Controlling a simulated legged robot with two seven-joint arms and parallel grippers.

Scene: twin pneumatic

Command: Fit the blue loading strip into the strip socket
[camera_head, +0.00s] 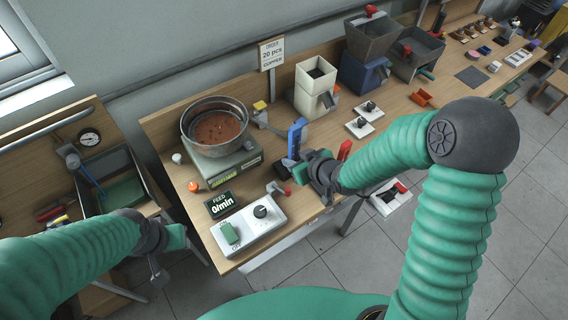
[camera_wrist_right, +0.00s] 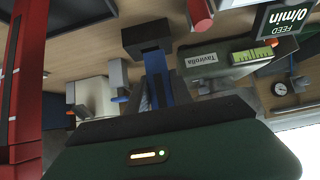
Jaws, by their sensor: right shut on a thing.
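The blue loading strip (camera_head: 295,138) stands roughly upright at the tip of my right gripper (camera_head: 295,163), over the bench right of the weighing scale. My right gripper is shut on it. In the right wrist view the blue strip (camera_wrist_right: 158,88) shows at the middle, above my gripper's dark body, near a dark block (camera_wrist_right: 147,38). I cannot make out the strip socket for certain, nor whether the strip touches it. My left gripper (camera_head: 160,272) hangs at the lower left beyond the bench's left edge; its jaws are too unclear to read.
A metal bowl of copper-coloured pieces (camera_head: 214,124) sits on the scale (camera_head: 228,165) to the left. The feed display (camera_head: 220,204) and control box (camera_head: 247,222) are in front. White and blue hoppers (camera_head: 314,90) stand behind.

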